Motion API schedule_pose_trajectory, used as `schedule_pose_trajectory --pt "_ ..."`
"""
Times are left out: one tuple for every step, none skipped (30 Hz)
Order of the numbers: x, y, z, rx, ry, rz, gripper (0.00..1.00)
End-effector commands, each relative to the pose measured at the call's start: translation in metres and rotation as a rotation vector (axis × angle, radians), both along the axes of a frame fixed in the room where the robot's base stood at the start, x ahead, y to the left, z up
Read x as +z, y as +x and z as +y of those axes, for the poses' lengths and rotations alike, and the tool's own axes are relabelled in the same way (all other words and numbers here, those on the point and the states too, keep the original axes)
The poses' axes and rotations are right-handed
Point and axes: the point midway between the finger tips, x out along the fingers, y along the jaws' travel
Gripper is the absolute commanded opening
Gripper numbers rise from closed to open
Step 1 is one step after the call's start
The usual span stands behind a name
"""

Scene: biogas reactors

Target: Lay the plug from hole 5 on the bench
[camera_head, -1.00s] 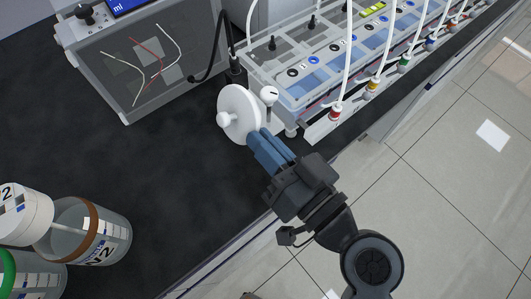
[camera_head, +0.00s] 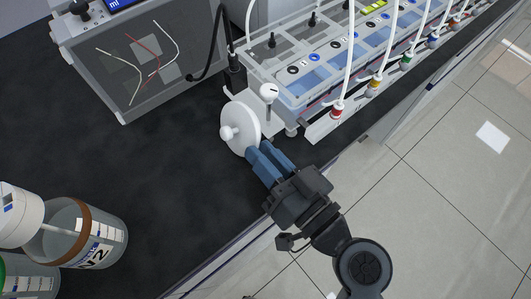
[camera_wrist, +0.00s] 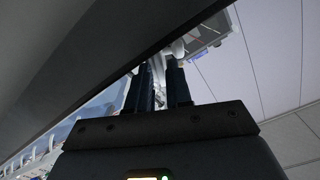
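The plug, a white disc with a round knob (camera_head: 240,129), is at the bench's right part, beside the near end of the water bath. It appears tilted steeply, its knob facing left. Whether its edge touches the bench is not clear. My gripper (camera_head: 261,152) is at the disc's lower right edge, its blue fingers parted with a gap between them. In the wrist view my two dark fingers (camera_wrist: 162,78) also stand apart, with a pale shape between and beyond them. Contact with the disc cannot be made out. Hole 5 cannot be identified.
The clear water bath (camera_head: 300,85) with tubes and coloured fittings stands at upper right. A white marked knob (camera_head: 268,91) rises close behind the disc. A grey box (camera_head: 145,60) is at upper left, a labelled bottle (camera_head: 88,235) at lower left. The dark bench (camera_head: 150,170) between is clear.

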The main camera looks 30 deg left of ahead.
Motion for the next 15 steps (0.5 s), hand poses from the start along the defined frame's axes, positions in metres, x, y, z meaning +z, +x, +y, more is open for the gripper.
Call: schedule_pose_trajectory --pt "0.0002 0.0 0.0 0.0 0.0 0.0 0.25" --pt "0.0002 0.0 0.0 0.0 0.0 0.0 0.28" --pt "0.0002 0.0 0.0 0.0 0.0 0.0 0.31" --pt "0.0002 0.0 0.0 0.0 0.0 0.0 0.33" --pt "0.0002 0.0001 0.0 0.0 0.0 0.0 0.33" --pt "0.0002 0.0003 -0.0001 -0.001 0.0 0.0 0.33" --pt "0.0001 0.0004 -0.0002 -0.001 0.0 0.0 0.33" --pt "0.0001 0.0005 -0.0002 -0.001 0.0 0.0 0.33" --pt "0.0002 0.0005 -0.0003 -0.001 0.0 0.0 0.33" --pt "0.0001 0.0006 -0.0004 -0.002 -0.001 0.0 0.33" --pt "0.0003 0.0007 -0.0004 -0.002 -0.001 0.0 0.33" --pt "0.0008 0.0008 -0.0004 -0.002 -0.001 0.0 0.33" --pt "0.0013 0.0008 -0.0005 -0.003 -0.001 0.001 0.33" --pt "0.002 0.001 -0.0006 -0.003 -0.001 0.001 0.33" --pt "0.0029 0.001 -0.0006 -0.003 -0.001 0.001 0.33"
